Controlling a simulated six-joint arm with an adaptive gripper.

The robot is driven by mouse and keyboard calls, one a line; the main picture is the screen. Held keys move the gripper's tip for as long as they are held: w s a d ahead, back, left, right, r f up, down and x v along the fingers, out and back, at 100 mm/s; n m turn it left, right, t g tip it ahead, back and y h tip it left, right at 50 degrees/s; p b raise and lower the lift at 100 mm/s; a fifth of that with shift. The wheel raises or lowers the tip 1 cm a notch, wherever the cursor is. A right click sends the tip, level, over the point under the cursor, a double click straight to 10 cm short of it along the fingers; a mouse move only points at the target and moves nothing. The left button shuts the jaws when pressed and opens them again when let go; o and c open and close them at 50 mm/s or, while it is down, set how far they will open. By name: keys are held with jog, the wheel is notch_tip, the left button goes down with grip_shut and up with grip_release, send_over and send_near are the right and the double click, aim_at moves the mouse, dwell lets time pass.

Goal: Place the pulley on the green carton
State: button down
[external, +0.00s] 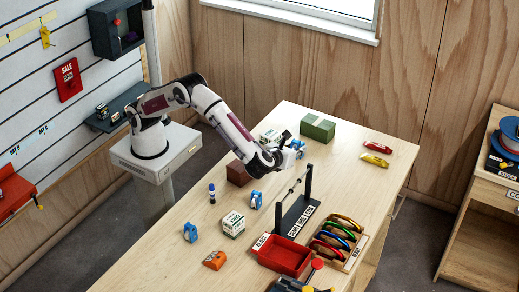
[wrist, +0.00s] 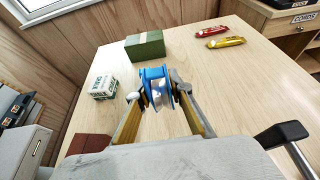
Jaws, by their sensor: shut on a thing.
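My gripper (wrist: 157,92) is shut on a blue pulley (wrist: 146,77) with a pale wheel, held between its two fingertips. In the external view the held pulley (external: 299,146) shows in part at the end of my gripper (external: 292,148), above the table. The green carton (external: 318,127) stands on the table at the far end, just beyond my gripper. In the wrist view the carton (wrist: 145,48) is ahead of the pulley and slightly left, with its flat top clear. The pulley and the carton are apart.
A white printed box (wrist: 104,87) stands left of the pulley, and a brown box (external: 238,174) is nearer. Red (external: 376,146) and yellow (external: 374,160) items lie right of the carton. A dark rack (external: 298,215), a red tray (external: 285,256) and two more blue pulleys (external: 255,199) (external: 190,232) are nearer.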

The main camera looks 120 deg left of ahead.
jog(key=s+a+r+n+g, duration=0.1)
jog(key=s+a+r, duration=0.1)
jog(key=a, duration=0.6)
jog(key=s+a+r+n+g, duration=0.1)
jog(key=s+a+r+g, duration=0.1)
jog(key=a, duration=0.6)
notch_tip(320, 180, up, 3)
jog(key=m+t, duration=0.2)
jog(key=t, duration=0.1)
send_over(320, 120)
jog(key=shift+a+r, duration=0.1)
jog(key=shift+r, duration=0.1)
jog(key=shift+f, duration=3.15)
jog(key=shift+f, duration=1.85)
jog(key=shift+f, duration=0.15)
